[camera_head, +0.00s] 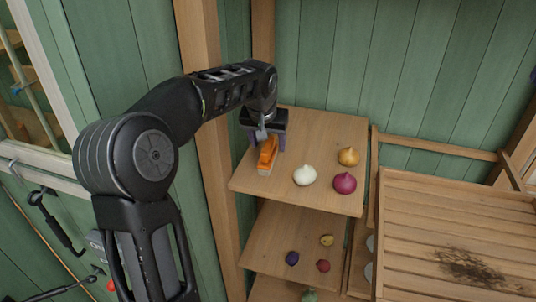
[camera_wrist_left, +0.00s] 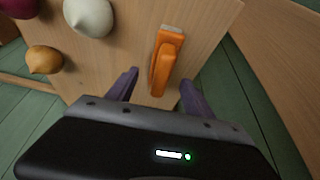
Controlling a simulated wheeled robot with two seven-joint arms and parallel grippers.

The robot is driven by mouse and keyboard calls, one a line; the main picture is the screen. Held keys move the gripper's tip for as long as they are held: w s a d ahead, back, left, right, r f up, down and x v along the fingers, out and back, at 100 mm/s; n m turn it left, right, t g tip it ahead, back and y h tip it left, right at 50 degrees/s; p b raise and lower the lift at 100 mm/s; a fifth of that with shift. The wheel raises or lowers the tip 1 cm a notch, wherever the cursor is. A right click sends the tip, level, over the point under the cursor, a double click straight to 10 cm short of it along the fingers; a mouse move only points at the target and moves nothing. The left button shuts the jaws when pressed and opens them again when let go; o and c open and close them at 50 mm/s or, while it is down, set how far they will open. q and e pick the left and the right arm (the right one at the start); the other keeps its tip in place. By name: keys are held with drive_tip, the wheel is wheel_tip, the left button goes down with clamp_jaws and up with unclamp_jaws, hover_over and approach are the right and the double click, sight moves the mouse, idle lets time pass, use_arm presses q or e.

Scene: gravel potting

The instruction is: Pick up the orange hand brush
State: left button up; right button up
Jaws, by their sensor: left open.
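The orange hand brush (camera_head: 267,155) lies on the top wooden shelf near its left side. In the left wrist view the brush (camera_wrist_left: 164,62) shows its orange handle and a pale end, and its near end reaches in between the two fingers. My left gripper (camera_head: 266,140) is over the far end of the brush, pointing down at the shelf. In the wrist view its two purple-grey fingers (camera_wrist_left: 158,91) stand apart on either side of the handle, with no clear contact. My right gripper is not in view.
On the top shelf (camera_head: 325,130), a white bulb (camera_head: 304,175), a yellow-brown bulb (camera_head: 348,156) and a magenta bulb (camera_head: 344,183) sit right of the brush. A lower shelf (camera_head: 265,250) holds small bulbs. A wooden post (camera_head: 205,120) stands left; a slatted bench (camera_head: 450,220) is at right.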

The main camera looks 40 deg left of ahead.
use_arm(q)
drive_tip(key=shift+f, duration=0.1)
drive_tip(key=shift+w+f+p, duration=0.1)
drive_tip(key=shift+f+p, duration=0.15)
drive_tip(key=shift+p, duration=0.05)
drive_tip(key=p+x, duration=0.1)
drive_tip(key=x, duration=0.2)
drive_tip(key=shift+f, duration=0.3)
drive_tip(key=shift+w+a+f+p, duration=0.15)
drive_tip(key=shift+f+p, duration=0.15)
drive_tip(key=shift+f, duration=0.15)
drive_tip(key=shift+c, duration=0.4)
clamp_jaws()
